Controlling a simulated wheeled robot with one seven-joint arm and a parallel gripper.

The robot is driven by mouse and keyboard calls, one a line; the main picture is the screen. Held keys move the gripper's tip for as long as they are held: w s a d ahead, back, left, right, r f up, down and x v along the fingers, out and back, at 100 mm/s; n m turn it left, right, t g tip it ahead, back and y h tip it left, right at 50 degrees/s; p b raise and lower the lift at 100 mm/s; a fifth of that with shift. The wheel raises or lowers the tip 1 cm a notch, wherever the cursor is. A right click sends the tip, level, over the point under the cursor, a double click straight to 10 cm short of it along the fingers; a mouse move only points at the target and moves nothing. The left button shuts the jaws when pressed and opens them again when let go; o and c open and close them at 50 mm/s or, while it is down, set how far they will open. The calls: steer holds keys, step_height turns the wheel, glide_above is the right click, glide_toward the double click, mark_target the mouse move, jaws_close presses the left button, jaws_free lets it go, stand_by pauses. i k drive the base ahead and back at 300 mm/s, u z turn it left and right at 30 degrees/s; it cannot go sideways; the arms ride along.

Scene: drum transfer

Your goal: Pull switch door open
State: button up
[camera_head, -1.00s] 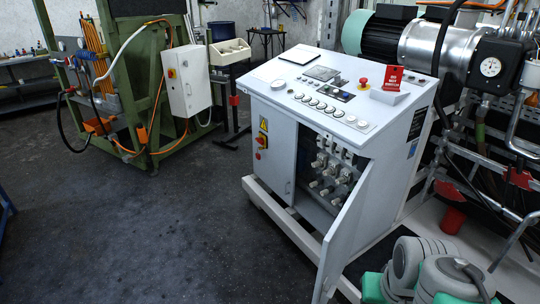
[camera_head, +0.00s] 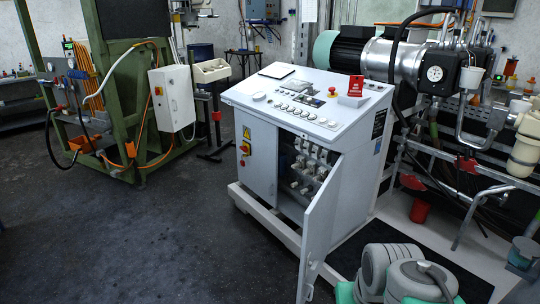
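The switch door (camera_head: 320,225) is a pale grey panel on the right front of a grey control cabinet (camera_head: 258,200). It stands swung open, its free edge toward me, and the bottom corner is near the lower picture edge. Behind it the opening shows several pale switches (camera_head: 310,172) in rows. The left front door (camera_head: 260,165) is shut and carries a yellow warning label and a red-yellow switch. My gripper is not in view. Grey and green rounded arm parts (camera_head: 400,275), mine, show at the bottom right, close to the open door's right side in the picture.
A motor with a silver housing (camera_head: 392,60) and pipes stands behind the cabinet at the right. A green frame (camera_head: 110,90) with a white box (camera_head: 172,98) stands at the left. The dark floor left of the cabinet is clear. A red sign (camera_head: 355,86) stands on the console.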

mark_target(259, 173)
steer(key=u, duration=0.85)
steer(key=i, duration=1.6)
steer(key=u, duration=0.75)
steer(key=i, duration=2.35)
steer(key=z, duration=0.7)
steer(key=i, duration=0.65)
steer(key=z, duration=0.35)
